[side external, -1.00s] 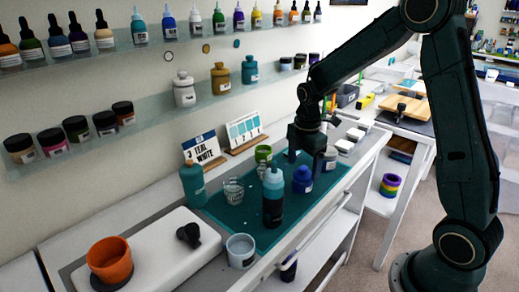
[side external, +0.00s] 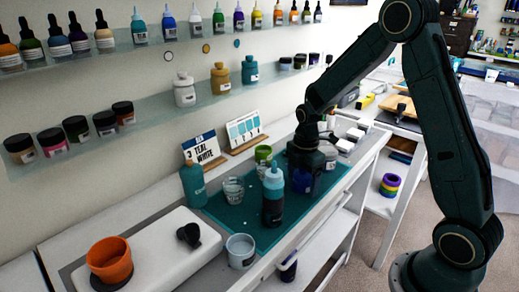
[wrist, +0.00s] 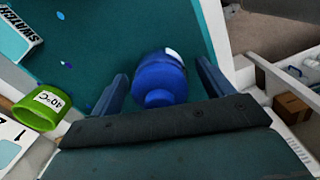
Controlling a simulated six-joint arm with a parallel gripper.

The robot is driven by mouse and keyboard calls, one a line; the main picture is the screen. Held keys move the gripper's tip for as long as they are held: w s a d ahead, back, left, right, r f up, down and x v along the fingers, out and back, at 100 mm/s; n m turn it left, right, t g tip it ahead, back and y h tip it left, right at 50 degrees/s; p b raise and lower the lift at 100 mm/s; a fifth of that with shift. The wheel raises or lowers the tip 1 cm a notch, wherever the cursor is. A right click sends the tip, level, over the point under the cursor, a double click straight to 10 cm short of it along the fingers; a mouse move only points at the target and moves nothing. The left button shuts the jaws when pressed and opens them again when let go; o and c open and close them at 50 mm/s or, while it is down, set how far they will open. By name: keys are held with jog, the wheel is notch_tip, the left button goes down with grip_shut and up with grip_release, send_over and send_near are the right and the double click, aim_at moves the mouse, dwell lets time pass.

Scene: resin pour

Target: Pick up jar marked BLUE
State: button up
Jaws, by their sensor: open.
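The blue jar (side external: 302,182) stands on the teal mat (side external: 233,218), partly hidden behind my gripper in the side external view. In the wrist view the blue jar (wrist: 160,78) shows from above, with a round blue cap and a bit of white label at its far edge. My gripper (side external: 304,166) is lowered over the jar. In the wrist view my gripper (wrist: 163,86) is open, with one finger on each side of the jar. A gap shows at the left finger; I cannot tell whether the right finger touches.
A dark bottle with a light blue top (side external: 273,200) stands close in front of the jar. A clear cup (side external: 234,190), a teal bottle (side external: 194,184) and a green-banded cup (side external: 263,154) stand nearby. A white cup (side external: 241,250) is at the mat's front corner.

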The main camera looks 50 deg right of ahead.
dwell(0.3)
jog(key=c, duration=1.2)
notch_tip(320, 180, up, 20)
jog(key=shift+r, duration=0.1)
dwell(0.5)
